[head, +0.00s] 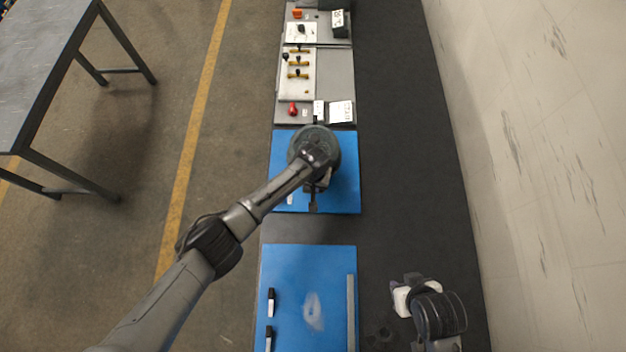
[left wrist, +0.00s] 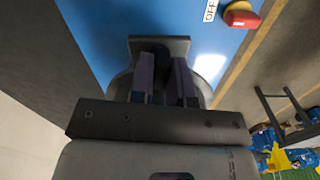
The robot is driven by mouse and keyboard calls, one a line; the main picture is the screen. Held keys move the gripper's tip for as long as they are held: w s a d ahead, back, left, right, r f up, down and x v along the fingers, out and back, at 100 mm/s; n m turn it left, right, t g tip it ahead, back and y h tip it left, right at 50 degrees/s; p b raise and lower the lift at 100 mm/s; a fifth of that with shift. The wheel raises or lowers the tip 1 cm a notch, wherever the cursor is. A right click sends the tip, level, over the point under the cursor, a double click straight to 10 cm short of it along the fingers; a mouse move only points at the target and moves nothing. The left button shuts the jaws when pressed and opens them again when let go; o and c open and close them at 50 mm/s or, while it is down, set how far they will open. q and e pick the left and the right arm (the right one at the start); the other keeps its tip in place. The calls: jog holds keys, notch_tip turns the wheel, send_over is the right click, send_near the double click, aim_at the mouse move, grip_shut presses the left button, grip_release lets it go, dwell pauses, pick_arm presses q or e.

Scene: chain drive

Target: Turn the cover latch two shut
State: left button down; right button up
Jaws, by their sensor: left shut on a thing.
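My left arm reaches over the far blue panel (head: 346,195) in the head view. My left gripper (left wrist: 163,70) is shut on a dark piece (left wrist: 160,50) in the left wrist view, in front of a grey plate (left wrist: 178,43) on the blue surface. This piece may be a cover latch, but its number and turn angle cannot be read. In the head view my wrist hides most of it. Two small black-and-white pieces (head: 271,302) (head: 268,338) sit at the left edge of the near blue panel (head: 310,262). My right gripper (head: 408,287) is beside that panel; its jaws are unclear.
A red knob on yellow (left wrist: 240,14) with an OFF label shows in the left wrist view. Beyond the far panel stand grey boards with a red part (head: 293,109) and brass fittings (head: 299,63). A wall (head: 540,150) bounds the right side; a metal table (head: 45,60) stands left.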

pick_arm(q)
jog(key=shift+d+r+n+p, duration=0.1)
jog(key=shift+n+p, duration=0.3)
jog(key=shift+n, duration=0.7)
jog(key=c, duration=1.4)
grip_release()
jog(key=shift+o, duration=0.2)
jog(key=shift+r, duration=0.2)
notch_tip(320, 180, up, 13)
jog(key=shift+r, duration=0.2)
